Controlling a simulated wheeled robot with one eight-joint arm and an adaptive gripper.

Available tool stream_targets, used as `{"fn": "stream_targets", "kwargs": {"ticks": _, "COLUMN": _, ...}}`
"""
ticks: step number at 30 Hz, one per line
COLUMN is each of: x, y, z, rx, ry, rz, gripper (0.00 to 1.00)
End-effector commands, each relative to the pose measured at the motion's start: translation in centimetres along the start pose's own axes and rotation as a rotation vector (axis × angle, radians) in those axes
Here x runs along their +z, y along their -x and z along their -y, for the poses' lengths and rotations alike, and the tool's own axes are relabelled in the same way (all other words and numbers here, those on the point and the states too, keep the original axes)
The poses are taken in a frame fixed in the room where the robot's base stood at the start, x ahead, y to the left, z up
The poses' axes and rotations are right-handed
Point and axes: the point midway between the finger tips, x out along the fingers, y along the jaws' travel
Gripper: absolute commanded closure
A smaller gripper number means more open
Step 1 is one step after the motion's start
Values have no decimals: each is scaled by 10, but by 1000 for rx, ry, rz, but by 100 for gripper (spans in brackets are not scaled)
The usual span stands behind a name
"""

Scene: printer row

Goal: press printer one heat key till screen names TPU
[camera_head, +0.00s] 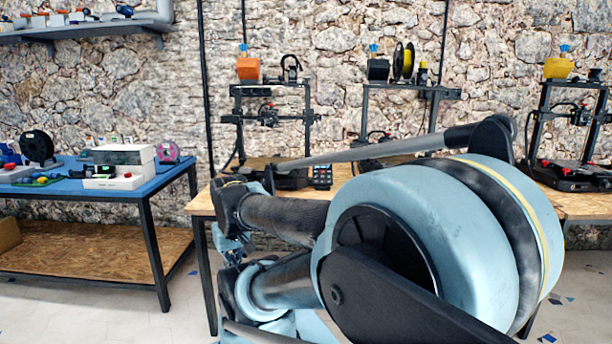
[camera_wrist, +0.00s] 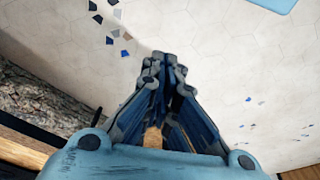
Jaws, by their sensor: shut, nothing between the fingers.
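The leftmost printer (camera_head: 268,118), a black frame with an orange block on top, stands on the wooden bench; I take it as printer one. A small dark box with keys (camera_head: 322,176) sits at its right foot. Its individual keys and any screen text are too small to read. My gripper (camera_wrist: 166,62) is shut and empty in the wrist view, pointing over the pale tiled floor. No printer or key shows in the wrist view. My arm fills the head view's middle and right, hiding much of the bench front.
Two more printers stand to the right, the middle one (camera_head: 400,95) partly behind my arm and another (camera_head: 572,130) at the right edge. A blue table (camera_head: 150,187) with spools and boxes stands left.

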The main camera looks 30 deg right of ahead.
Motion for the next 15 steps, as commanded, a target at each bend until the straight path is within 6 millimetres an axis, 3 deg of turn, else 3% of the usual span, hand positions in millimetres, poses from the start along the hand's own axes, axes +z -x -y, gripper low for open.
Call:
{"fn": "stream_targets", "kwargs": {"ticks": 9, "x": 1, "y": 8, "z": -4, "rx": 11, "ry": 5, "rz": -24, "gripper": 100}}
{"fn": "stream_targets", "kwargs": {"ticks": 11, "x": -8, "y": 11, "z": -9, "rx": 26, "ry": 16, "rz": -40, "gripper": 100}}
{"fn": "stream_targets", "kwargs": {"ticks": 15, "x": -47, "y": 21, "z": -33, "rx": 97, "ry": 58, "rz": -102, "gripper": 100}}
